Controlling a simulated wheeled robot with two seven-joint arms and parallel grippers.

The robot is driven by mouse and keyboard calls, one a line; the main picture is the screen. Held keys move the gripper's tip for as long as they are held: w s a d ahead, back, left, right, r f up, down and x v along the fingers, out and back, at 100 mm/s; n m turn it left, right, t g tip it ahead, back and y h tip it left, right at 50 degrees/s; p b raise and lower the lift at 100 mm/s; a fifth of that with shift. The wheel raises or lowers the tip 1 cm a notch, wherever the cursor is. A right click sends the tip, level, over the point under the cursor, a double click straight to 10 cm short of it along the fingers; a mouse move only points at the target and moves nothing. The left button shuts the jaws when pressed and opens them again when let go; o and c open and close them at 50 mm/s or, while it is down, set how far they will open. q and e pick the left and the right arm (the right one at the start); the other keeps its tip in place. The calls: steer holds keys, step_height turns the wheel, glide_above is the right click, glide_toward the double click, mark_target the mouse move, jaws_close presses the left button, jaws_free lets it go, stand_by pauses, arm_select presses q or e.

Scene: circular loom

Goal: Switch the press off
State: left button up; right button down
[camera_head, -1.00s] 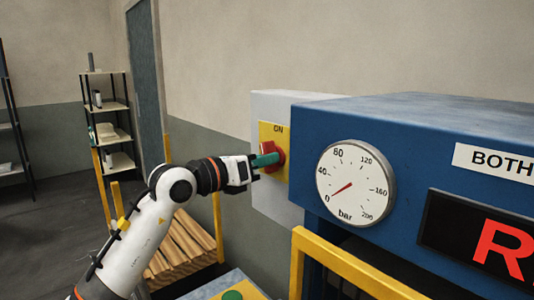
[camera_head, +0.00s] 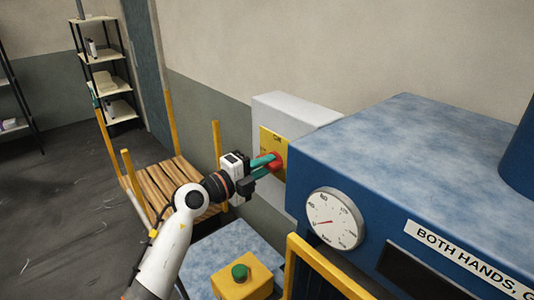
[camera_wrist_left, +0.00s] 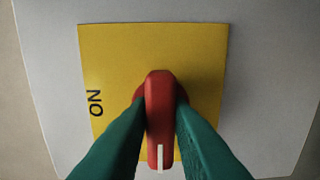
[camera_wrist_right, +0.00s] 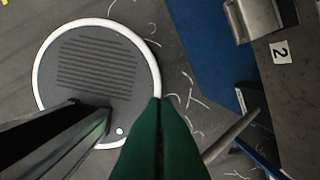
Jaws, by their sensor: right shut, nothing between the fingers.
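The red rotary switch (camera_head: 274,162) sits on a yellow plate (camera_head: 270,143) on a grey box beside the blue press (camera_head: 380,130). My left gripper (camera_head: 268,164) reaches it from the left, one green finger on each side of the red handle. In the left wrist view, the fingers (camera_wrist_left: 160,105) close on the handle (camera_wrist_left: 160,88), whose white mark points down in the picture, away from the ON label (camera_wrist_left: 95,102) at the left. The press's display (camera_head: 405,268) is dark. My right gripper (camera_wrist_right: 158,100) is shut and empty, seen only in its wrist view.
A yellow box with a green button (camera_head: 239,272) stands on a blue surface below the switch. A yellow rail (camera_head: 320,272) runs before the press. A wooden pallet with yellow posts (camera_head: 170,180) and shelves (camera_head: 100,55) stand behind at the left.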

arm_select(q)
steer(key=o, duration=0.3)
steer(key=shift+o, duration=0.2)
steer(key=v, duration=0.7)
